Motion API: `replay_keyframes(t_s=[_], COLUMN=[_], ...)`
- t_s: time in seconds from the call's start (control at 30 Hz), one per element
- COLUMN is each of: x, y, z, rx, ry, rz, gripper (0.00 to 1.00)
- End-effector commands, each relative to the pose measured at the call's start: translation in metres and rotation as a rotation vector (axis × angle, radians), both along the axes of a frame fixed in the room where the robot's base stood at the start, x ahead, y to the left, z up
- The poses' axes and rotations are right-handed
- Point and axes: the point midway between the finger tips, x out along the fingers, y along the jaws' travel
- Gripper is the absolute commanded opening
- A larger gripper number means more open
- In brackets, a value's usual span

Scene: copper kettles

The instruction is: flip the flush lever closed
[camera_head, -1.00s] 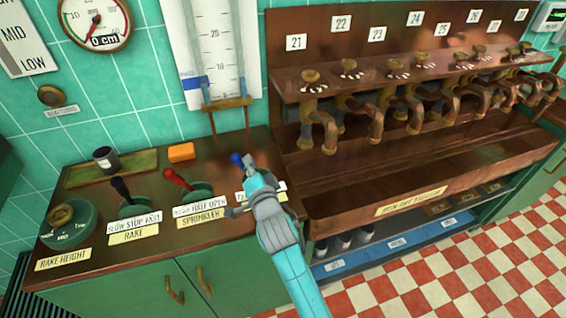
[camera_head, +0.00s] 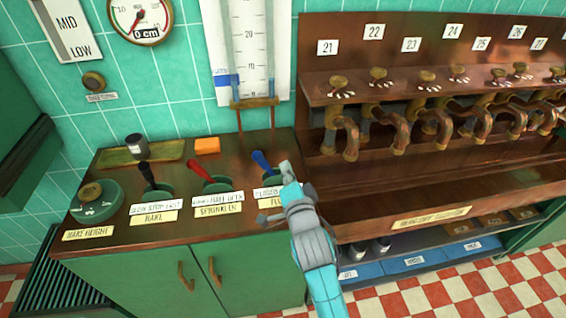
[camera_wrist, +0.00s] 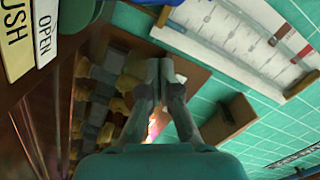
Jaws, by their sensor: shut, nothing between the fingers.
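The flush lever (camera_head: 262,162) has a blue handle and leans up and to the left, at the right end of the wooden counter. Its base and labels are partly covered by my gripper (camera_head: 284,168). My gripper is just right of the blue handle, with its fingers together and empty; whether it touches the handle I cannot tell. In the wrist view the closed fingertips (camera_wrist: 160,72) show, and the lever is not visible. The OPEN label (camera_wrist: 44,30) shows there at the upper left.
The red sprinkler lever (camera_head: 200,170) and black rake lever (camera_head: 145,172) stand to the left. An orange block (camera_head: 207,146) lies behind them. The level gauge (camera_head: 250,50) hangs behind. Copper taps (camera_head: 345,135) line the trough at right.

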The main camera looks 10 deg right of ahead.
Motion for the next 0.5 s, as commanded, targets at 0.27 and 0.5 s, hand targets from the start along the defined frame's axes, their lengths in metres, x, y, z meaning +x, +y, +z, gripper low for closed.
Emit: replay_keyframes(t_s=[0.27, 0.5], x=[-0.042, -0.052], y=[-0.001, -0.002], z=[0.001, 0.002], rx=[0.001, 0.001], ry=[0.0, -0.001], rz=[0.001, 0.0], gripper=[0.0, 0.0])
